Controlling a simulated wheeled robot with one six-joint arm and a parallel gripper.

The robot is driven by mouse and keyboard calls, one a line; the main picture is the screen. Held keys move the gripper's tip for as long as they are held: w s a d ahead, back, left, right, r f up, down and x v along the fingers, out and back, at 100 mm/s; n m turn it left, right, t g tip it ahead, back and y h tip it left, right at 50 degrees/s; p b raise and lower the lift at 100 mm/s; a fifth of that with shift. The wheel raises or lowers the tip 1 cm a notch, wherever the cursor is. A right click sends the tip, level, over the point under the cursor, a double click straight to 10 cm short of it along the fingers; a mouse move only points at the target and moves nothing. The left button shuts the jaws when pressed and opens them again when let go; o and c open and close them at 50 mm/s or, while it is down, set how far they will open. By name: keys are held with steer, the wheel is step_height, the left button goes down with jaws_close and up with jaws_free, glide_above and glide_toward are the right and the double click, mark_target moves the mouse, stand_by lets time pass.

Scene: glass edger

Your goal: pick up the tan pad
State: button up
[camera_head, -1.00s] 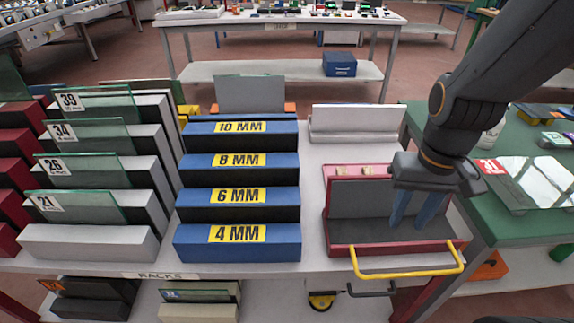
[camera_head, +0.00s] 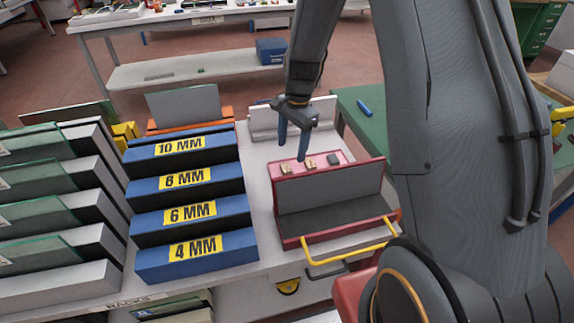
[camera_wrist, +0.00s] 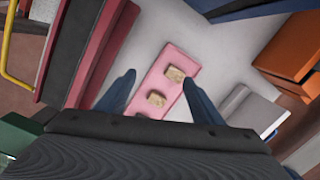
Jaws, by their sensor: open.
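Two small tan pads, left (camera_head: 285,169) and right (camera_head: 310,164), lie on a pink-red strip (camera_head: 297,170) behind a red carrier. The frames do not show which one the task means. The wrist view also shows two tan pads, one farther up (camera_wrist: 176,74) and one lower (camera_wrist: 155,99). My gripper (camera_head: 292,152) points down above the strip, open and empty. In the wrist view its blue fingers (camera_wrist: 158,78) reach to either side of the strip, with the pads between them or near the right finger. I see no contact with a pad.
A dark pad (camera_head: 333,159) lies at the strip's right end. The red carrier (camera_head: 350,233), with a grey upright panel and yellow handle (camera_head: 345,250), stands in front. Blue racks (camera_head: 195,255) stand left, a whitish block (camera_head: 262,122) behind. A green table (camera_head: 352,108) is right.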

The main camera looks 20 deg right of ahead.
mark_target(286, 167)
steer(key=w+f+m, duration=0.2)
steer(key=w+f+m+p, duration=0.1)
steer(key=w+f+m, duration=0.2)
steer(key=shift+w+d+f, duration=0.15)
steer(key=shift+d+f, duration=0.05)
steer(key=shift+f, duration=0.15)
steer(key=shift+w+a+f+p, duration=0.15)
steer(key=shift+f+p, duration=0.8)
steer(key=shift+f, duration=0.95)
steer(key=shift+w+a+f+p, duration=0.1)
steer(key=shift+f+p, duration=0.85)
steer(key=shift+f, duration=0.95)
steer(key=shift+c, duration=0.4)
steer(key=c, duration=1)
